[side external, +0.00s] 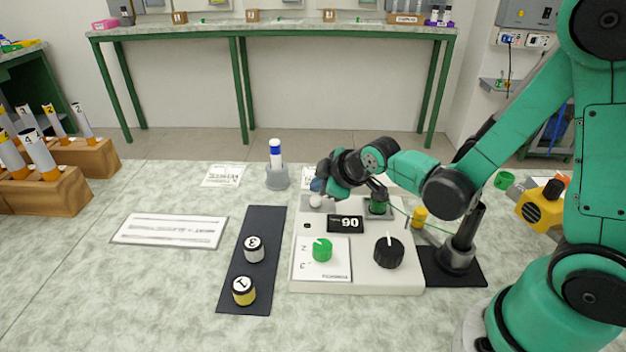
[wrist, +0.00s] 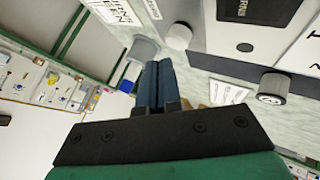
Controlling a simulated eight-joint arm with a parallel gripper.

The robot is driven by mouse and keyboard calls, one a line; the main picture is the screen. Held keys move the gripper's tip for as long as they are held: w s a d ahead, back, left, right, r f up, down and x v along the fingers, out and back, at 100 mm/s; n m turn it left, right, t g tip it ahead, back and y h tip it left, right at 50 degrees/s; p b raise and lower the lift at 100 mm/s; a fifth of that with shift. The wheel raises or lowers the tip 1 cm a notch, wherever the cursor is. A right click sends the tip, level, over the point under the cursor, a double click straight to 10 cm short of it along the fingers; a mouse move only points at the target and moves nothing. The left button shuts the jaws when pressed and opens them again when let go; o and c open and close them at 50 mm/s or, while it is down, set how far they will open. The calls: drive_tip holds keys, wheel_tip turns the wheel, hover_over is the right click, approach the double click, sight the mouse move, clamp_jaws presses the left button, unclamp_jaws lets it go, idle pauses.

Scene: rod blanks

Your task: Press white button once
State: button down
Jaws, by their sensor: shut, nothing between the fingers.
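The white button (side external: 316,201) is a round white knob at the back left corner of the pale control box (side external: 308,270). It also shows in the wrist view (wrist: 178,37), up and to the right of my fingertips. My gripper (side external: 317,186) is shut and empty, with its blue-grey fingers (wrist: 158,70) side by side. In the side view the fingertips are just above and behind the button. In the wrist view there is a gap between them and the button, and I cannot tell its depth.
The box carries a display (side external: 346,224), a green knob (side external: 322,250) and a black dial (side external: 389,252). A grey holder (side external: 277,179) with a blue-capped tube stands behind left. Two labelled cylinders stand on a dark mat (side external: 262,220). A paper strip (side external: 170,229) lies left.

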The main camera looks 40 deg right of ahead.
sight(319, 200)
drive_tip(key=shift+f, duration=0.45)
idle(0.5)
drive_tip(key=shift+r, duration=0.45)
drive_tip(key=shift+r, duration=2.5)
